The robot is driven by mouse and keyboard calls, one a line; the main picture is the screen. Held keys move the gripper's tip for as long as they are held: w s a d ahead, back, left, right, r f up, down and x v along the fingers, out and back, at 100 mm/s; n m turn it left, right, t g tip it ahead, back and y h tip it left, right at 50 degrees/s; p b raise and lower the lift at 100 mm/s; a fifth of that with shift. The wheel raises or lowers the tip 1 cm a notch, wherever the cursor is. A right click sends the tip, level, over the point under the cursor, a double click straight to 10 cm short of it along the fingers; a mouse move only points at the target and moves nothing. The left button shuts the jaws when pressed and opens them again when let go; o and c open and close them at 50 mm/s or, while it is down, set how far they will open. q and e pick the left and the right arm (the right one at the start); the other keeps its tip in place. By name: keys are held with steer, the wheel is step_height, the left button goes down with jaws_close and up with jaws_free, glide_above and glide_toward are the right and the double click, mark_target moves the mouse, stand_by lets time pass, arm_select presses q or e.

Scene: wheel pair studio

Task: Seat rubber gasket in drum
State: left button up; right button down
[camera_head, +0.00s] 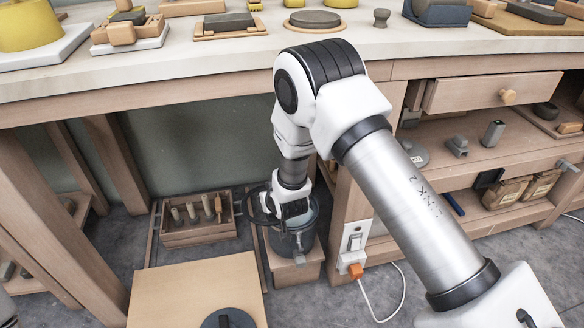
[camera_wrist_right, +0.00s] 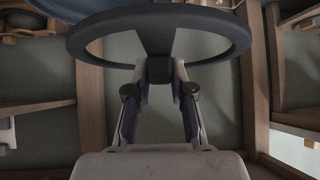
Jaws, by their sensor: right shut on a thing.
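The drum (camera_head: 308,236) is a grey-teal round tub standing low on a wooden block, partly covered by my right arm. My right gripper (camera_head: 292,222) is over the drum, pointing down. The rubber gasket (camera_head: 259,207) is a thin dark ring showing at the left of the gripper, around the drum's top. In the right wrist view the gasket (camera_wrist_right: 239,40) is a dark ring with a broad crosspiece, and my right gripper (camera_wrist_right: 160,72) is shut on a small block at its near edge. I cannot tell whether the ring touches the drum. My left gripper is out of view.
A wooden crate of handled tools (camera_head: 200,236) stands left of the drum. A wooden board (camera_head: 180,290) with a dark disc lies in front. The workbench (camera_head: 180,62) overhangs behind. A socket post with an orange plug (camera_head: 355,271) and white cable stands close on the right.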

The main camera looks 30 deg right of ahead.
steer(key=w+d+m+h+p, duration=0.1)
steer(key=w+d+p, duration=0.2)
steer(key=d, duration=0.5)
arm_select(q)
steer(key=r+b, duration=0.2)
steer(key=b, duration=0.1)
arm_select(e)
step_height(320, 180, down, 7)
steer(key=shift+s+d+m+h, duration=0.15)
steer(key=shift+d+m+h, duration=0.15)
steer(key=shift+d, duration=0.05)
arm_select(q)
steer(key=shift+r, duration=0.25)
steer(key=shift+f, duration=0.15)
arm_select(e)
steer(key=shift+f, duration=0.2)
arm_select(q)
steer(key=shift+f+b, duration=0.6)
steer(key=shift+b, duration=0.1)
arm_select(e)
steer(key=shift+f, duration=0.95)
